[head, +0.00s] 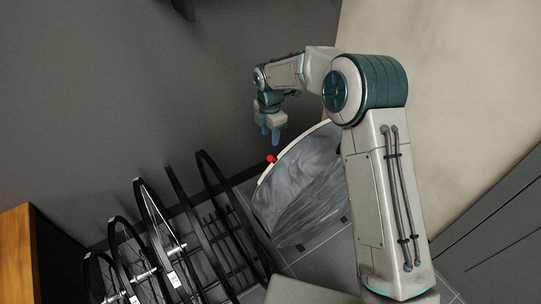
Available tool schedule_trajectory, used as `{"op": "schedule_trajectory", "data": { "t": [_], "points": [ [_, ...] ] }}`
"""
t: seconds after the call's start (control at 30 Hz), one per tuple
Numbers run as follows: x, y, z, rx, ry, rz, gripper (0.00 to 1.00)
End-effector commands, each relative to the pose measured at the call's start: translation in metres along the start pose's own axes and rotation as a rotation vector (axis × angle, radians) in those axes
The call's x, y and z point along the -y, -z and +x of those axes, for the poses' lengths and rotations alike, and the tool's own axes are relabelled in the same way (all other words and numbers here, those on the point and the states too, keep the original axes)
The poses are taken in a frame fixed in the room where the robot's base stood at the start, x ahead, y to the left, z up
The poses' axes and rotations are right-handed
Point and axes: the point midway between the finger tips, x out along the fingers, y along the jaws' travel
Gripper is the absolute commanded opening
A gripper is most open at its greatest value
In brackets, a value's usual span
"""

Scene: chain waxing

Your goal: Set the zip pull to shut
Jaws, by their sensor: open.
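The zip pull (271,159) is a small red piece on the pale upper rim of a grey fabric bag (298,200). It sits near the left part of that rim. My gripper (270,137) has blue fingers that point down, and it is above the red pull and apart from it. Nothing shows between the fingers. My forearm and upper arm hide the right side of the bag and part of its rim. I cannot tell from here how much of the zip is open.
A black rack (222,236) with several bicycle wheels (150,240) stands left of the bag. A grey wall (110,90) is behind. A dark panelled unit (495,235) is at the right.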

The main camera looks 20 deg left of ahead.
Motion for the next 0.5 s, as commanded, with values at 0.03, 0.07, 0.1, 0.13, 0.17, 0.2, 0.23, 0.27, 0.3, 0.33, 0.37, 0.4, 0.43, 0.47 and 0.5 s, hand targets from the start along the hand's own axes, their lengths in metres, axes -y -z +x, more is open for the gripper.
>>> {"op": "schedule_trajectory", "data": {
  "t": [0.03, 0.07, 0.1, 0.13, 0.17, 0.2, 0.23, 0.27, 0.3, 0.33, 0.37, 0.4, 0.43, 0.47, 0.5],
  "points": [
    [0.001, 0.001, 0.014, -0.001, 0.004, 0.0, 0.42],
    [0.001, 0.001, 0.02, -0.001, 0.004, 0.0, 0.42],
    [0.001, 0.001, 0.029, -0.001, 0.004, -0.001, 0.42],
    [0.001, 0.001, 0.036, -0.002, 0.005, -0.001, 0.42],
    [0.001, 0.001, 0.042, -0.001, 0.004, 0.0, 0.42],
    [0.001, 0.001, 0.051, -0.001, 0.004, 0.0, 0.42],
    [0.001, 0.001, 0.057, -0.001, 0.005, 0.001, 0.42],
    [0.001, 0.001, 0.062, -0.001, 0.004, 0.001, 0.42],
    [0.001, 0.001, 0.07, -0.001, 0.004, 0.001, 0.42],
    [0.001, 0.001, 0.075, -0.001, 0.004, 0.001, 0.42],
    [0.001, 0.001, 0.08, -0.001, 0.003, 0.001, 0.42],
    [0.001, 0.001, 0.085, 0.0, 0.002, 0.001, 0.42],
    [0.001, 0.001, 0.089, 0.0, 0.003, 0.001, 0.42],
    [0.001, 0.001, 0.093, 0.0, 0.003, 0.001, 0.42],
    [0.0, 0.001, 0.096, 0.0, 0.002, 0.001, 0.42]
  ]
}}
